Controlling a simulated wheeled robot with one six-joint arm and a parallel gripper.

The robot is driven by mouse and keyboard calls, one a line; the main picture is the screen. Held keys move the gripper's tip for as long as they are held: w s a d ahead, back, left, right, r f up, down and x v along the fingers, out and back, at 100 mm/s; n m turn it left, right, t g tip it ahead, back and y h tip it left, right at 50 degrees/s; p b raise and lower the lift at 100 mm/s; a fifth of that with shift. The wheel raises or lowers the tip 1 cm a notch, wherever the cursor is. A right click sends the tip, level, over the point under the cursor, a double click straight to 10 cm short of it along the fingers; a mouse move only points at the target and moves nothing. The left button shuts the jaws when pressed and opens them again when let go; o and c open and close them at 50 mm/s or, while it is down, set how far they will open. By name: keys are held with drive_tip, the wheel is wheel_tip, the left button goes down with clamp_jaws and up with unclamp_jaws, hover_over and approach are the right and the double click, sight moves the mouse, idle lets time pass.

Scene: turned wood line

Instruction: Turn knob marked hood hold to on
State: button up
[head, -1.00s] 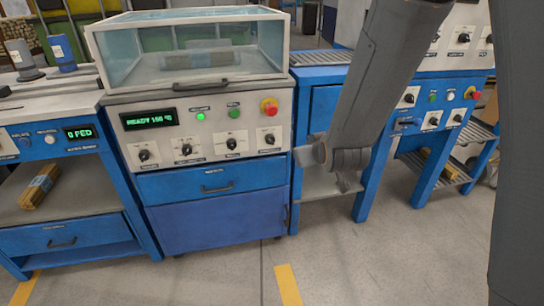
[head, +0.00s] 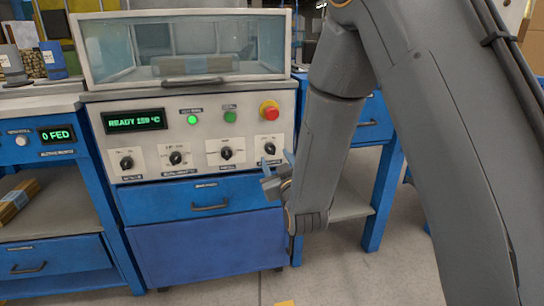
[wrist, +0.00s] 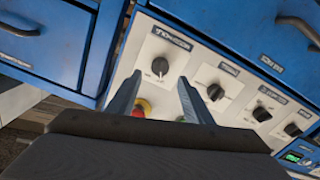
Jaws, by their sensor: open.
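The control panel (head: 200,115) of the glass-hooded machine has a row of several black knobs on white plates. Their small labels are too blurred to tell which one reads hood hold. The rightmost knob (head: 270,142) sits below the red button; it also shows in the wrist view (wrist: 160,66), close ahead between the finger lines, with its pale mark toward the lower part of the picture. My gripper (head: 276,160) is open and empty, just in front of the panel's lower right corner. Its fingers (wrist: 160,77) appear apart from the knob.
The red button (head: 269,110) on a yellow base is close to my gripper. Green buttons and a READY display (head: 135,121) are further left. The glass hood (head: 185,48) with a handle is above, and a blue drawer (head: 205,198) below.

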sight(271, 151)
drive_tip(key=b+x, duration=0.1)
drive_tip(key=x, duration=0.4)
drive_tip(key=shift+w+a, duration=0.1)
drive_tip(key=shift+w, duration=0.3)
drive_tip(key=shift+c, duration=0.3)
drive_tip(key=c, duration=1)
